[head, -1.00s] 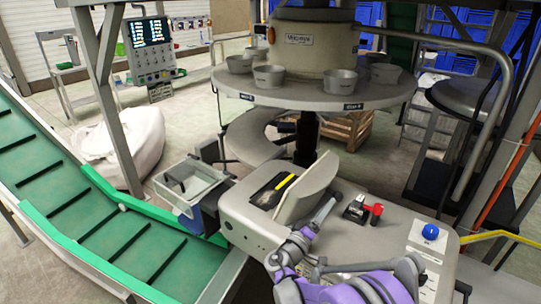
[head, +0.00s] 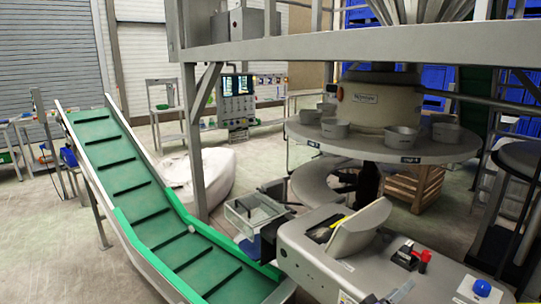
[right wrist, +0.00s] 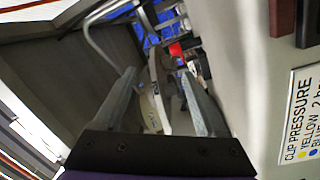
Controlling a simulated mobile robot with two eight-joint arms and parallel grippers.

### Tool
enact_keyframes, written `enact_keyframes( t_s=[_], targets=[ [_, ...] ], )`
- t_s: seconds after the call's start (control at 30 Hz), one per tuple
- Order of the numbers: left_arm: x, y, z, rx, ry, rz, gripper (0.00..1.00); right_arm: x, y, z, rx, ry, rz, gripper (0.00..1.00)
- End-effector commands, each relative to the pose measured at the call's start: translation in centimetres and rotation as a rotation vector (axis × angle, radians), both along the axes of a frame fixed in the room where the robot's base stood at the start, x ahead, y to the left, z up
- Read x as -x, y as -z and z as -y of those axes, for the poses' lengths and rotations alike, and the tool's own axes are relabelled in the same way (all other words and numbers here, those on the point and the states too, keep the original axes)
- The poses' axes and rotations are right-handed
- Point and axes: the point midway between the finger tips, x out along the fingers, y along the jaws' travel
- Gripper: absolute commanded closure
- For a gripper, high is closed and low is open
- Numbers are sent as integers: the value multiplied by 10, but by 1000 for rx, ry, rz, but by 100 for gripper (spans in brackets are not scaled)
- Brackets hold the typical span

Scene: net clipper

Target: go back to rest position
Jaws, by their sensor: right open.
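My right gripper (right wrist: 158,75) shows in the right wrist view with its two grey fingers apart and nothing between them. It hangs beside a pale machine side with a "CLIP PRESSURE" label (right wrist: 302,115). In the head view only a small grey and dark part of my right arm shows at the bottom edge, in front of the clipper machine (head: 320,262). My left gripper is out of view.
A green cleated conveyor (head: 150,210) runs along the left. A round table (head: 400,150) with several grey cups stands behind the machine. A clear bin (head: 255,212) sits beside the conveyor. A red-handled part (head: 424,258) and a blue button (head: 482,287) are on the machine top.

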Motion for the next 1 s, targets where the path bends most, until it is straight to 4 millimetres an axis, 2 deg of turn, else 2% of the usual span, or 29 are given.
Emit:
enact_keyframes(
  t_s=[0.2, 0.37, 0.57, 0.7, 0.83, 1.0],
  targets=[
    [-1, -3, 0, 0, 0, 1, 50, 48, 7, 4, -243, 25, -113, 27],
    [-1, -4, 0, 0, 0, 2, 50, 102, 23, -9, -482, 19, -217, 27],
    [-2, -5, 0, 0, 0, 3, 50, 178, 51, -55, -818, -43, -337, 27],
    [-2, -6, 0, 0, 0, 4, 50, 227, 69, -98, -1042, -116, -394, 27],
    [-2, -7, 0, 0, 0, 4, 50, 260, 80, -133, -1206, -185, -420, 27],
    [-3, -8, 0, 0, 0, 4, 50, 281, 85, -161, -1326, -244, -430, 27]
  ],
)
